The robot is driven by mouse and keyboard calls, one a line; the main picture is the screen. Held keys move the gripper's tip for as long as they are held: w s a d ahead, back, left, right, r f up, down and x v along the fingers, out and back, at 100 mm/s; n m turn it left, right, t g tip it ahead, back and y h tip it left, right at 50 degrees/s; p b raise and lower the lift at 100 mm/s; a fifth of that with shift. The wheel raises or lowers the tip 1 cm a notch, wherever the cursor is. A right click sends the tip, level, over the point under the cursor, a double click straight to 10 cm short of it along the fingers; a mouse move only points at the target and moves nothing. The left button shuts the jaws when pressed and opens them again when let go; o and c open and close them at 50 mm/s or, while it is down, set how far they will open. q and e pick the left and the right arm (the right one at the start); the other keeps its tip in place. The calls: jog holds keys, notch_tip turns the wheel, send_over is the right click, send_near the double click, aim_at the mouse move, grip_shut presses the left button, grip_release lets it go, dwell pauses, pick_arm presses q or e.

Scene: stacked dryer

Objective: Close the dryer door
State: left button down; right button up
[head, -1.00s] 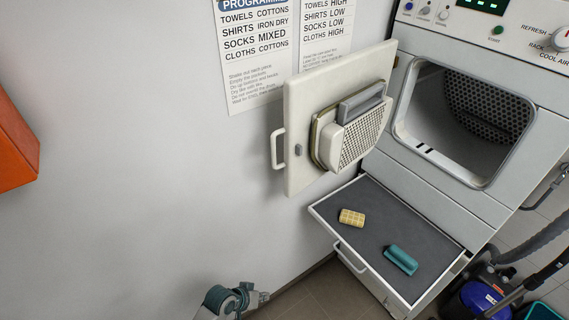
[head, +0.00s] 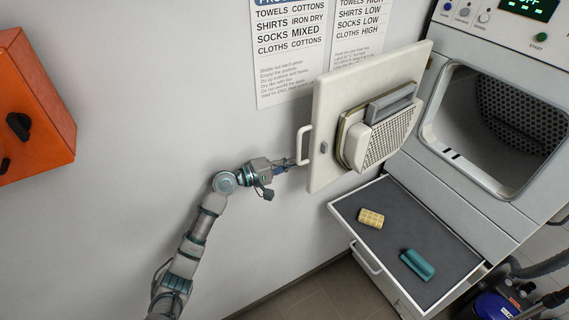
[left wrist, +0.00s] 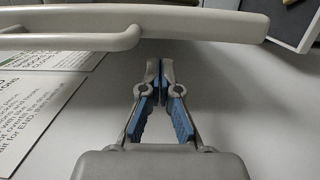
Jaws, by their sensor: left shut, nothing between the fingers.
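The dryer door (head: 330,112) stands wide open, swung out to the left of the dryer opening (head: 490,125). Its white handle (head: 302,146) is on the door's left edge, on the outer side. My left gripper (head: 291,162) is beside the handle, at the wall side of the door. In the left wrist view my left gripper (left wrist: 160,68) has its fingertips together with nothing between them. The door's edge (left wrist: 200,25) and the handle (left wrist: 85,40) lie just beyond the tips; contact cannot be told. My right gripper is not in view.
An orange box (head: 35,100) is on the wall at left. A blue vacuum (head: 500,305) stands at lower right. Printed signs (head: 290,75) hang behind the door.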

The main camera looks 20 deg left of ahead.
aim_at(308, 159)
pick_arm(q)
jog(key=p+x, duration=0.1)
jog(key=x, duration=0.4)
jog(key=shift+d, duration=0.1)
jog(key=shift+f, duration=0.1)
